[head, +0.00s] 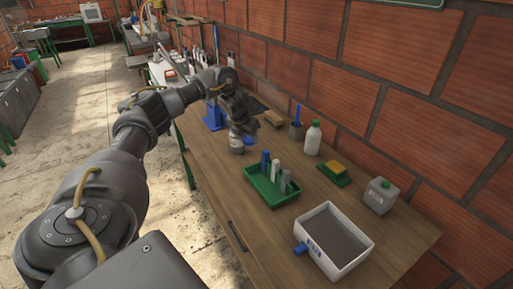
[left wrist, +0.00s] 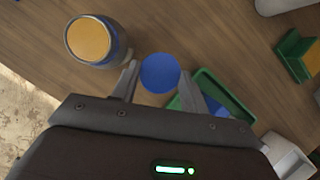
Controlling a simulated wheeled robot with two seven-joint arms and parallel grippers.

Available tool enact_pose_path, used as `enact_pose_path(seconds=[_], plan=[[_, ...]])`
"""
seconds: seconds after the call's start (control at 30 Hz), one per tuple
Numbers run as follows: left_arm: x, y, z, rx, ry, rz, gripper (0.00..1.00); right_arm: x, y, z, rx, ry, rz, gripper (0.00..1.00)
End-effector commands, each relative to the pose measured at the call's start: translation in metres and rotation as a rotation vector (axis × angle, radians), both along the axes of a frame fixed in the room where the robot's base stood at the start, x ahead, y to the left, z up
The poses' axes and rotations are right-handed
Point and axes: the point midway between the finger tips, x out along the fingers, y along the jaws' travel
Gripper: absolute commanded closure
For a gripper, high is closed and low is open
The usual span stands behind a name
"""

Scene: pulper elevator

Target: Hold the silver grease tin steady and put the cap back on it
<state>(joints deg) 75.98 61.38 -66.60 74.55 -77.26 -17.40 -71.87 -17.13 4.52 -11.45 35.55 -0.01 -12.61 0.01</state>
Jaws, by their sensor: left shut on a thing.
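The silver grease tin (head: 236,145) stands upright on the wooden bench, partly hidden by my left gripper in the head view. In the left wrist view the tin (left wrist: 95,42) is open, with yellow-orange grease inside, just left of my fingers. My left gripper (left wrist: 158,78) is shut on a round blue cap (left wrist: 160,73), held between its fingertips. The cap is beside the tin, apart from it. In the head view my left gripper (head: 244,132) is over the bench near the tin, and a bit of the blue cap (head: 250,141) shows. My right gripper is not in view.
A green tray (head: 278,202) with several upright cylinders stands nearer than the tin. Bare bench lies left of the tray.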

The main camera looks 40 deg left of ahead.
Motion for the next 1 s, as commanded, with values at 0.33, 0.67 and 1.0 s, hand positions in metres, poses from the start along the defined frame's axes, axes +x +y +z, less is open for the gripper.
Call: enact_pose_path(seconds=[0.33, 0.67, 1.0], plan=[[-0.064, 0.024, 0.037, 0.003, -0.001, 0.001, 0.76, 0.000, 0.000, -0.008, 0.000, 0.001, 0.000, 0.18], [-0.089, 0.032, 0.047, 0.001, 0.000, 0.001, 0.76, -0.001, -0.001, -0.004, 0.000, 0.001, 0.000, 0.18], [-0.091, 0.032, 0.047, 0.000, 0.000, 0.001, 0.76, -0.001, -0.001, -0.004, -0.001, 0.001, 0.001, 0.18]])
